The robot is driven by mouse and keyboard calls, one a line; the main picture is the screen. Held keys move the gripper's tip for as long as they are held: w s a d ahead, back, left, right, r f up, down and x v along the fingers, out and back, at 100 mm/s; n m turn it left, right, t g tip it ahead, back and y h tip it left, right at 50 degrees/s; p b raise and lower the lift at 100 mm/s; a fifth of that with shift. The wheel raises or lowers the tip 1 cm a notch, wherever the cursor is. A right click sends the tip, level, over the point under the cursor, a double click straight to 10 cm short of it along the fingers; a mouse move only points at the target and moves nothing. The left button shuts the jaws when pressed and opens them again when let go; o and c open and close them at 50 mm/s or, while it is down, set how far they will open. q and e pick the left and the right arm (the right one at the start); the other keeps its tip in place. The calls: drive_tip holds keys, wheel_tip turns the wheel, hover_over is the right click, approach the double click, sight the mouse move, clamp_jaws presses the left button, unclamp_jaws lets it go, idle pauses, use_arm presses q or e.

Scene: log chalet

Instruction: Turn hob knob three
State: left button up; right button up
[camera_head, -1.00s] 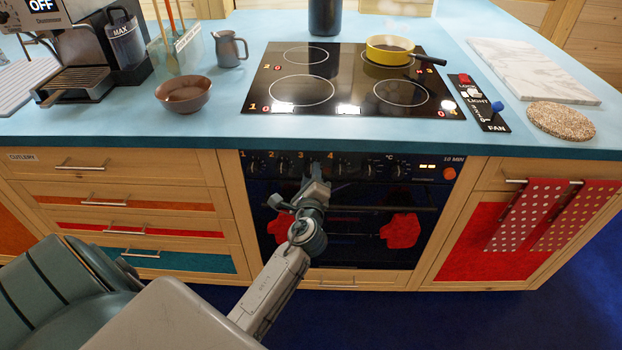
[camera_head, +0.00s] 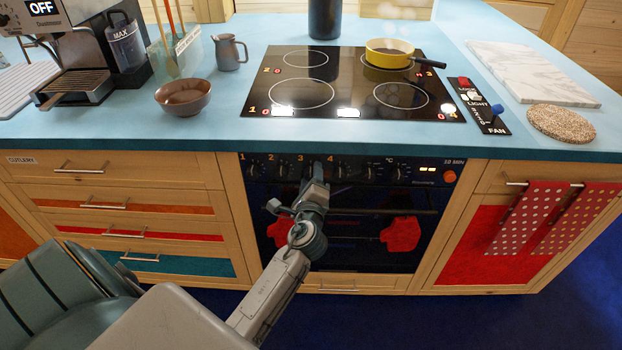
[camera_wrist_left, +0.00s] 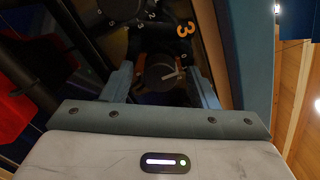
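The hob knobs sit in a row on the dark oven front, under printed numbers 1 to 4. My left gripper (camera_head: 317,171) is at the third knob and largely covers it in the head view. In the left wrist view, knob three (camera_wrist_left: 160,74) is a dark round knob with a pale pointer line, beside an orange 3 (camera_wrist_left: 184,30). The two fingers of my left gripper (camera_wrist_left: 161,85) stand apart, one on each side of the knob, with gaps visible. Contact cannot be made out. My right gripper is out of view.
Knob two (camera_head: 285,169) and knob four (camera_head: 343,170) flank the gripper closely. The oven handle and red mitts (camera_head: 400,233) are below. Above is the black hob (camera_head: 350,85) with a yellow pan (camera_head: 389,53). Wooden drawers (camera_head: 110,170) stand to the left.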

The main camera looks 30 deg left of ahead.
use_arm(q)
drive_tip(key=b+v, duration=0.1)
drive_tip(key=v, duration=0.9)
drive_tip(key=shift+s, duration=0.35)
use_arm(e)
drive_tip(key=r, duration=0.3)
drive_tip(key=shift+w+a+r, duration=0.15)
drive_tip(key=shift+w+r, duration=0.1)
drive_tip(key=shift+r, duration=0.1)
use_arm(q)
drive_tip(key=shift+d, duration=0.15)
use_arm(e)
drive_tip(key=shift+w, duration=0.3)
